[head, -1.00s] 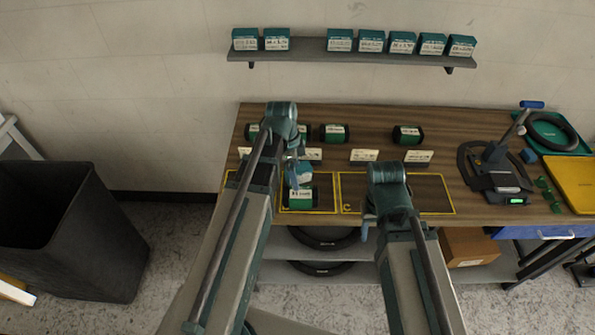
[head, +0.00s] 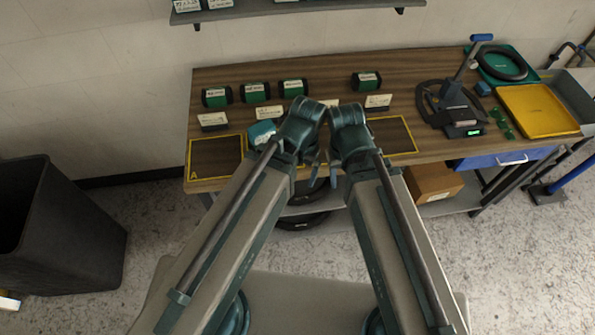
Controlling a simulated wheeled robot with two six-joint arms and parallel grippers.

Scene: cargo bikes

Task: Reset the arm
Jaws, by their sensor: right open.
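My two arms reach forward from the bottom of the head view, and their wrists are close together at the table's front edge. My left gripper (head: 314,168) hangs below its wrist, and its fingers are mostly hidden, so I cannot tell its opening. My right gripper (head: 333,168) hangs just right of it and is open, with nothing visible in it. A teal and white box (head: 262,133) stands on the table just left of my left wrist. Part of the yellow-outlined areas is hidden behind my arms.
The wooden table (head: 225,100) carries several green-black rolls (head: 292,88) and white label cards. A black tool with a lever (head: 452,103) and a yellow tray (head: 537,110) are at the right. A dark bin (head: 70,225) stands on the floor at left. A cardboard box (head: 433,183) sits under the table.

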